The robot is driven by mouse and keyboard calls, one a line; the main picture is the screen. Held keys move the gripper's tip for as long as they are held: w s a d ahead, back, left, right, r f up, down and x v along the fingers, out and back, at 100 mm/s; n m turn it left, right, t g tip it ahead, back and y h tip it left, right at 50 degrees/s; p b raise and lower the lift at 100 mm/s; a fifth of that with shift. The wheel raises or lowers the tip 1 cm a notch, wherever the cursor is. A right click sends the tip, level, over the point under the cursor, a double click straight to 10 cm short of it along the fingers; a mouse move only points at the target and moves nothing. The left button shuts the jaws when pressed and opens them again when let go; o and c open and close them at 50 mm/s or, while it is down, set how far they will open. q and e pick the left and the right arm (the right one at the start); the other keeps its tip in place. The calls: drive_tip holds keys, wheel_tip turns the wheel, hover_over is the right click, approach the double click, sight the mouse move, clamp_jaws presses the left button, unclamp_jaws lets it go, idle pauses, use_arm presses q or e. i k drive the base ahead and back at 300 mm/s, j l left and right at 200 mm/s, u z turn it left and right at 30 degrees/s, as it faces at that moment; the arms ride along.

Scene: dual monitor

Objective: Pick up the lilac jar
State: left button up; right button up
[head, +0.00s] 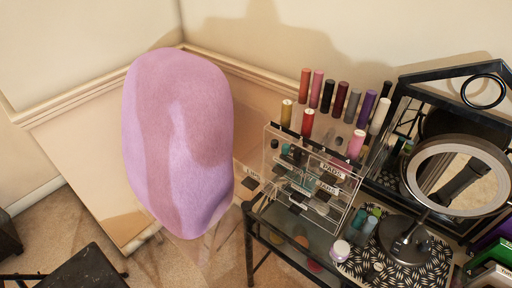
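A small lilac jar (340,249) with a pale lid stands near the front left edge of a black-and-white patterned mat (431,265). It sits in front of the clear organizer and to the left of the ring mirror's base. Teal and grey bottles (366,228) stand close behind it on the right. Neither of my grippers can be made out in the head view.
A clear organizer (345,203) with several cosmetic tubes is behind the jar. A round ring mirror (457,146) on a dark stand (404,243) is to its right. Carpet is open between chair and table.

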sight(339, 251)
drive_tip(key=k+l+z, duration=0.1)
drive_tip(key=z, duration=0.6)
